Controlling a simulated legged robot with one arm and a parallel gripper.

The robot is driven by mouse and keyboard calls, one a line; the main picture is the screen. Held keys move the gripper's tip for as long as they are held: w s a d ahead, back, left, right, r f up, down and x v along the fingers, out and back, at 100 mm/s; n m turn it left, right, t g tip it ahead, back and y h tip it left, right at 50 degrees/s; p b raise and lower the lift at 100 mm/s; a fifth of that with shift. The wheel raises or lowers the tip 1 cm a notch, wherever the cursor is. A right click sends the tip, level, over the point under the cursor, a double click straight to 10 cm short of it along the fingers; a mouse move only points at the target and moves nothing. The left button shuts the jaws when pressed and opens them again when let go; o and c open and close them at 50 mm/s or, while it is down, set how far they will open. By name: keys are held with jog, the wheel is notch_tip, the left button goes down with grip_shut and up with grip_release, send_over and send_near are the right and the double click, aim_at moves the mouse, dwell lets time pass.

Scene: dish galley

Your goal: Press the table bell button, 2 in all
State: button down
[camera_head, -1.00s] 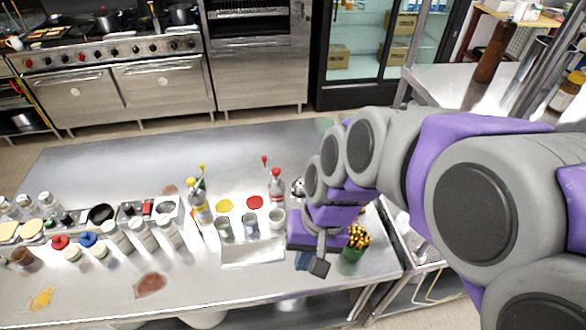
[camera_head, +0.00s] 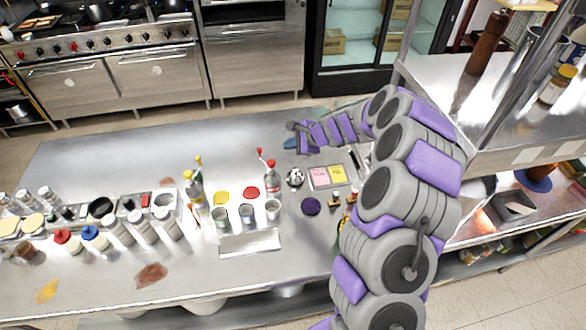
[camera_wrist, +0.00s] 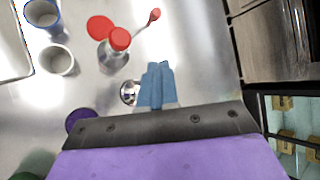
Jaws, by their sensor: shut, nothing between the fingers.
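The table bell (camera_head: 295,178) is a small silver dome on the steel table, right of a red-capped bottle. In the wrist view the bell (camera_wrist: 129,92) shows just left of my fingers, its right edge close to them in the picture. My gripper (camera_head: 290,144) has blue fingers and is shut and empty. In the head view it appears beyond the bell, toward the table's far edge. In the wrist view the fingertips (camera_wrist: 159,66) point over the table. Their exact height above it is hard to tell.
The red-capped bottle (camera_head: 271,178) stands close left of the bell. Pink and yellow notes (camera_head: 328,175) lie to its right, a purple disc (camera_head: 311,206) in front. Several cups stand at front left, including a white cup (camera_head: 273,209).

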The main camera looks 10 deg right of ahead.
jog(key=w+d+f+m, duration=0.1)
jog(key=d+f, duration=0.1)
jog(key=d, duration=0.2)
jog(key=b, duration=0.4)
send_over(297, 171)
jog(key=d, duration=0.1)
notch_tip(297, 171, down, 5)
jog(key=shift+h, duration=0.3)
jog(key=f+b, duration=0.1)
jog(key=a+f+b, duration=0.1)
jog(key=f, duration=0.1)
jog(key=shift+a+f+b, duration=0.35)
jog(key=shift+b, duration=0.05)
jog(key=shift+d, duration=0.75)
jog(key=shift+a, duration=0.6)
jog(key=shift+d, duration=0.15)
jog(key=shift+d, duration=0.3)
